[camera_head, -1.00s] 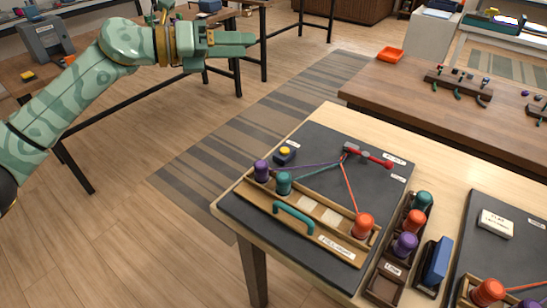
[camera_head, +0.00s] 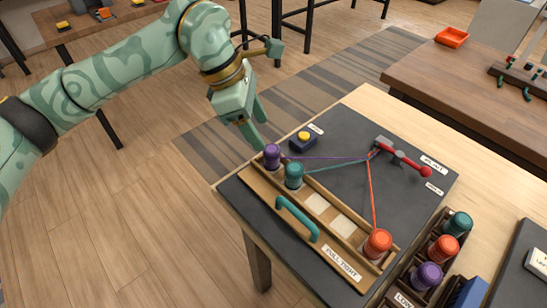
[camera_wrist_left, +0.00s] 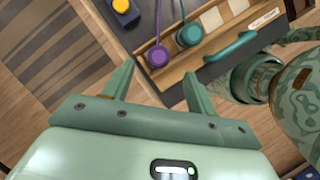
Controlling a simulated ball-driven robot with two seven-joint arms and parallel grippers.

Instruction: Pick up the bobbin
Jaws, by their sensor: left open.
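A purple bobbin (camera_head: 272,155) stands at the left end of the wooden rack (camera_head: 330,222) on a dark board, with a purple cord leading from it. A teal bobbin (camera_head: 294,175) stands beside it, and an orange bobbin (camera_head: 378,243) at the rack's other end. My left gripper (camera_head: 261,128) is open and empty, pointing down just behind the purple bobbin. In the left wrist view the purple bobbin (camera_wrist_left: 158,55) shows between and just beyond the open fingertips (camera_wrist_left: 156,72), apparently untouched. The teal bobbin (camera_wrist_left: 190,35) is close to the right finger.
A teal handle (camera_head: 298,219) is on the rack's front. A yellow-topped button box (camera_head: 303,140) stands behind the bobbins. A side rack (camera_head: 405,285) holds spare bobbins. Open floor lies left of the table.

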